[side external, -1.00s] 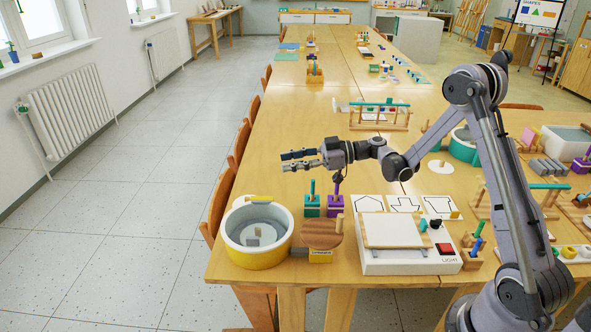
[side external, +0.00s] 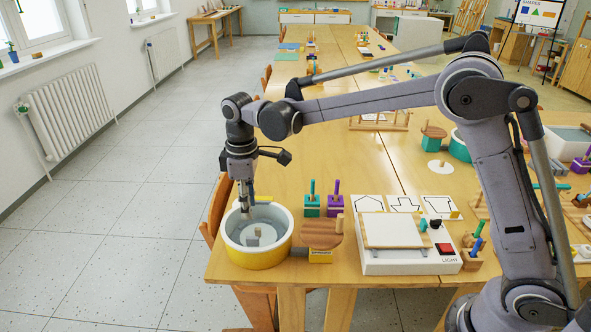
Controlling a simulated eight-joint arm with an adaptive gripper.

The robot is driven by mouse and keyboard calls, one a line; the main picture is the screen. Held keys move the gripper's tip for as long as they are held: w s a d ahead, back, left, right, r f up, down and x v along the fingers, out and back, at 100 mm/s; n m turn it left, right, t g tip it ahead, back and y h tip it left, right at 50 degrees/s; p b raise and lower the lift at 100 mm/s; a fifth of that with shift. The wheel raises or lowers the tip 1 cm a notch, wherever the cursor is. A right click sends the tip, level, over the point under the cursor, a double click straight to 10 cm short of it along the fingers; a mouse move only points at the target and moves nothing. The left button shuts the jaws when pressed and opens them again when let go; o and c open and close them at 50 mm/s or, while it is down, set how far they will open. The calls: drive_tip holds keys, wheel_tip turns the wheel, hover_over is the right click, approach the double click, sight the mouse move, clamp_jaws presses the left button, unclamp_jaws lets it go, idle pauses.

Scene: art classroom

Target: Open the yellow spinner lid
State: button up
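The yellow spinner (side external: 257,257) is a round tub with a yellow outside and a white rim, at the table's near left corner. Its top is uncovered; a small grey block shows inside on a grey floor. A round wooden lid (side external: 318,236) with an upright peg (side external: 340,223) lies to its right, above a yellow block (side external: 320,256). A grey link joins that block to the tub. My gripper (side external: 245,211) points down over the tub's far left part, apart from the lid. Its fingers look close together, but their gap is unclear. Nothing is visibly held.
Teal (side external: 312,205) and purple (side external: 335,205) peg blocks stand just behind the lid. A white light box (side external: 405,262) lies to the right. A teal tub with a similar wooden disc (side external: 434,132) stands farther back.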

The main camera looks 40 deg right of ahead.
sight(252, 238)
wheel_tip(252, 238, down, 11)
drive_tip(key=shift+r, duration=0.15)
idle(0.4)
clamp_jaws()
